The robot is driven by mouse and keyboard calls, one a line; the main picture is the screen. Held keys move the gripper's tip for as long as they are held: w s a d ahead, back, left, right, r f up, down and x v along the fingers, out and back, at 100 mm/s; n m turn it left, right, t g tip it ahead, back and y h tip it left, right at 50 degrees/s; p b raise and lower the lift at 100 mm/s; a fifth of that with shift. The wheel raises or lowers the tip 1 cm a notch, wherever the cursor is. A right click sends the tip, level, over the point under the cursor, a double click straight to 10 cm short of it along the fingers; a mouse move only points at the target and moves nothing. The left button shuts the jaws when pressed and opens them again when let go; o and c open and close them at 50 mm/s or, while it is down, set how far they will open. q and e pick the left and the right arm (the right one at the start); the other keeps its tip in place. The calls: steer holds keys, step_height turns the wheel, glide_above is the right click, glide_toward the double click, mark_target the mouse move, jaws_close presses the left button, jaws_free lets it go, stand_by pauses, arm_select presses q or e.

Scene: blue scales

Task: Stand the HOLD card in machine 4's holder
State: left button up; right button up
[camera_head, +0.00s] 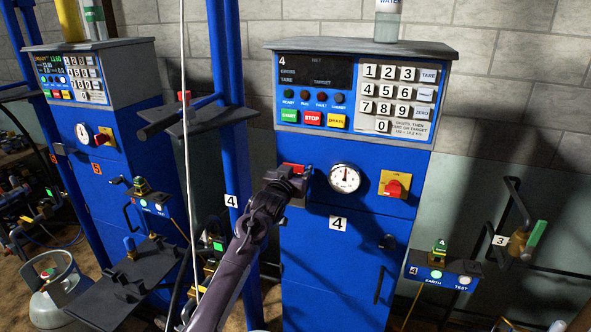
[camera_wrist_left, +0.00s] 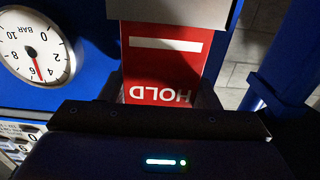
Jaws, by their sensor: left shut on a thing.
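Machine 4 (camera_head: 330,262) is a blue cabinet with a number 4 plate, in the middle of the head view. My left gripper (camera_head: 288,180) is at its front, left of the round gauge, and shut on the red HOLD card (camera_head: 293,167). In the left wrist view the HOLD card (camera_wrist_left: 165,62) appears upside down, with white lettering and a white bar. Its far end passes behind a light grey plate, the holder (camera_wrist_left: 180,10). I cannot tell how deep it sits. The gripper hides most of the holder in the head view. My right gripper is not in view.
The pressure gauge (camera_head: 344,178) and a red-yellow rotary switch (camera_head: 395,186) are close to the right of the gripper. A blue post (camera_head: 229,130) and a thin pale cable (camera_head: 185,110) stand to the left. Machine 5 (camera_head: 100,130) is further left.

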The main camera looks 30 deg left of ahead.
arm_select(q)
steer(key=shift+f+b, duration=0.5)
steer(key=shift+f, duration=0.4)
stand_by(0.5)
steer(key=o, duration=1.1)
steer(key=shift+s, duration=0.1)
steer(key=b+v, duration=0.2)
steer(key=v, duration=0.5)
steer(key=shift+s+d, duration=0.15)
steer(key=shift+s, duration=0.15)
